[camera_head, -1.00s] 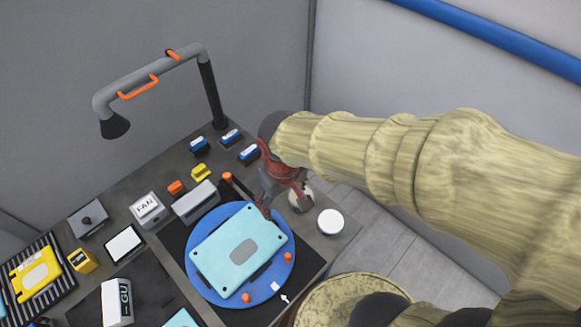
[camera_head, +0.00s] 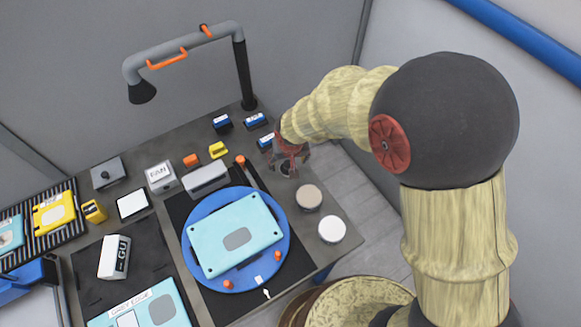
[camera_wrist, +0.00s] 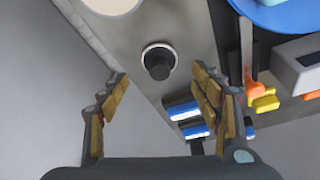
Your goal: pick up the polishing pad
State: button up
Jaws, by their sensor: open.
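My gripper (camera_head: 288,168) is open and points down over the back right part of the bench. In the wrist view its fingers (camera_wrist: 160,80) stand apart, one on each side of a round thing with a black knob and a pale rim (camera_wrist: 158,62), with nothing held. That thing is likely the polishing pad; in the head view the gripper partly hides it. The gap in height between fingertips and knob is hard to tell. A flat beige disc (camera_head: 308,197) lies nearer the front and also shows at the wrist view's top edge (camera_wrist: 112,4).
A blue turntable (camera_head: 284,248) bearing a light blue plate (camera_head: 215,248) lies to the left. A white disc (camera_head: 332,229) sits by the right edge. Several blue-and-white blocks (camera_head: 256,120) stand behind. A grey lamp arm (camera_head: 185,52) rises at the back.

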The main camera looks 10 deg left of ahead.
aim_at(288, 163)
jog(key=shift+w+a+f, duration=0.1)
jog(key=shift+w+f, duration=0.05)
jog(key=shift+f, duration=0.5)
jog(key=b+x, duration=0.1)
jog(key=x, duration=0.3)
jog(key=shift+w, duration=0.2)
jog(key=c, duration=0.3)
jog(key=c, duration=1)
jog(key=shift+r, duration=0.15)
